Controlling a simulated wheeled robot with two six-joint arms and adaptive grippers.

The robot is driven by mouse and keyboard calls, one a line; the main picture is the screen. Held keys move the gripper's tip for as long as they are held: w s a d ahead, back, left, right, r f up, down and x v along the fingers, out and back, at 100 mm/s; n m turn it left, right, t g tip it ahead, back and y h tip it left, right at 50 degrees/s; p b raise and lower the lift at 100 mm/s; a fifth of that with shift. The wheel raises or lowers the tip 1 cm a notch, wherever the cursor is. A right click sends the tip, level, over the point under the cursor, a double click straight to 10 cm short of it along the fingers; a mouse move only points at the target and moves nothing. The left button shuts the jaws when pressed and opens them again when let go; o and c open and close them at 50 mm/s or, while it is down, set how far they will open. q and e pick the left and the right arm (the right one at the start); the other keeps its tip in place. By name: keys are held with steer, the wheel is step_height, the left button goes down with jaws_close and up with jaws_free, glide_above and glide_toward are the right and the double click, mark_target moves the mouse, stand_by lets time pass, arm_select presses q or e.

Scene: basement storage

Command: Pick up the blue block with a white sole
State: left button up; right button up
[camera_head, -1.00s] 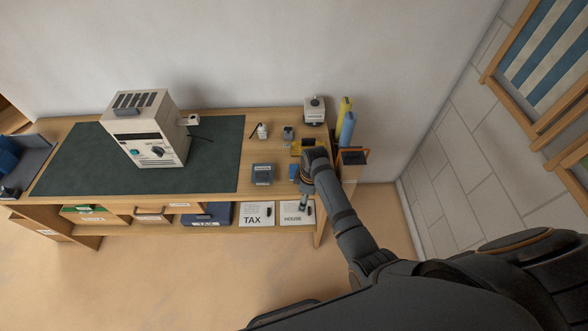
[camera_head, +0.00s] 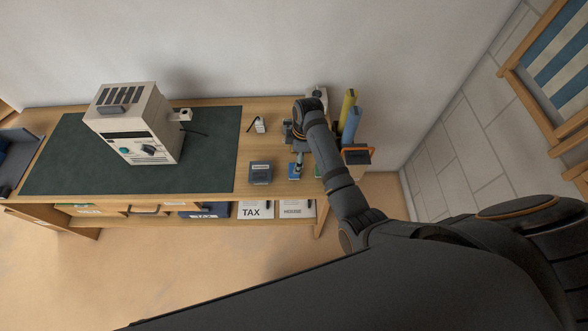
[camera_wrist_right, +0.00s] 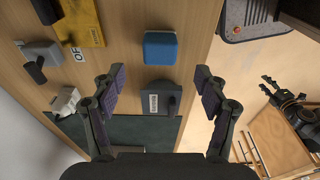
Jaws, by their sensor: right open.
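The blue block (camera_wrist_right: 160,47) lies on the wooden table, near its front edge, in the right wrist view. In the head view the block (camera_head: 294,171) shows small and partly hidden beside my right gripper (camera_head: 298,160). In the wrist view my right gripper (camera_wrist_right: 159,85) is open and empty, its fingers spread wide; the block appears beyond the fingertips, between their lines. A dark jointed shape at the right of the wrist view looks like my left gripper (camera_wrist_right: 285,95); its opening is unclear. The head view does not show it.
A grey labelled box (camera_wrist_right: 160,98) sits close to the blue block. A yellow item (camera_wrist_right: 82,20), a grey item (camera_wrist_right: 42,53) and a white item (camera_wrist_right: 66,101) are further back. A beige machine (camera_head: 133,122) stands on the dark mat.

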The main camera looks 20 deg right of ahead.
steer(key=shift+w+f, duration=0.25)
steer(key=shift+f, duration=0.9)
steer(key=shift+w+f, duration=0.1)
steer(key=shift+f, duration=0.05)
steer(key=shift+a+f, duration=0.1)
steer(key=shift+f, duration=0.1)
steer(key=f, duration=0.2)
steer(key=f+p, duration=0.1)
steer(key=shift+s+a+f, duration=0.3)
steer(key=shift+a+f, duration=0.05)
steer(key=shift+f, duration=0.05)
steer(key=shift+w+f, duration=0.1)
steer(key=shift+f, duration=0.35)
arm_select(q)
steer(key=shift+w+d+r, duration=0.2)
steer(key=shift+w+r, duration=0.2)
steer(key=shift+r, duration=0.1)
arm_select(e)
steer(key=c, duration=1)
arm_select(q)
steer(key=shift+a+f+b, duration=0.1)
steer(key=shift+f+b, duration=0.2)
steer(key=shift+b, duration=0.05)
arm_select(e)
step_height(320, 180, up, 10)
steer(key=shift+r, duration=0.1)
